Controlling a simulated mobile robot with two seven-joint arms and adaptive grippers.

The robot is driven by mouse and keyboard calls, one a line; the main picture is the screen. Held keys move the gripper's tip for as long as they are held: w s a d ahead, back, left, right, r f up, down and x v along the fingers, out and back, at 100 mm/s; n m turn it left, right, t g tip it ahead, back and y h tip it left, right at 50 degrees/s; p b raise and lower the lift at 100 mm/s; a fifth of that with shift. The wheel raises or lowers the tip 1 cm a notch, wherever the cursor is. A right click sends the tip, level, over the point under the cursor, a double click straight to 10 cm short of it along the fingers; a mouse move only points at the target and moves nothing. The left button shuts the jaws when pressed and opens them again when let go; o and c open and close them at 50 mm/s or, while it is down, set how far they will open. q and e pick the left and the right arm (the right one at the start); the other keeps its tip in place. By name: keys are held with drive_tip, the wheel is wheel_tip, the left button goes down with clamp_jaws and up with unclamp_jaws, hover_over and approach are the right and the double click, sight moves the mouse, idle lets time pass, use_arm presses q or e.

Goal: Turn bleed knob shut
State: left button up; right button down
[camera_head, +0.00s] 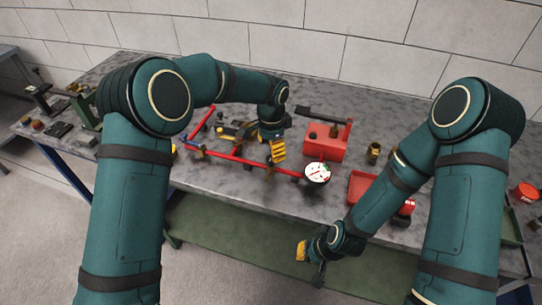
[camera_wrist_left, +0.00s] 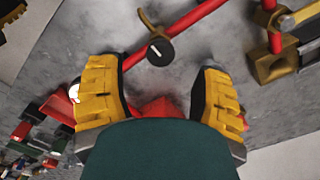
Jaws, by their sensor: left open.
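A black round knob (camera_wrist_left: 160,52) with a white mark sits beside a red pipe (camera_wrist_left: 185,25) in the left wrist view; I take it for the bleed knob. My left gripper (camera_wrist_left: 158,85) is open, with its yellow fingers spread apart and the knob ahead of the gap, not between the pads. In the head view my left gripper (camera_head: 274,148) hangs over the red pipework (camera_head: 230,157), and I cannot make out the knob there. My right gripper (camera_head: 310,256) hangs low in front of the bench; its opening is unclear.
A white-faced gauge (camera_head: 317,172) stands at the pipe's right end. Behind it is a red box (camera_head: 325,144) with a black handle. A brass fitting (camera_head: 374,152) and a red tray (camera_head: 359,186) lie further right.

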sight(271, 159)
use_arm(q)
wheel_tip(271, 159, up, 7)
drive_tip(key=shift+r, duration=0.2)
drive_tip(key=shift+f, duration=0.1)
idle(0.5)
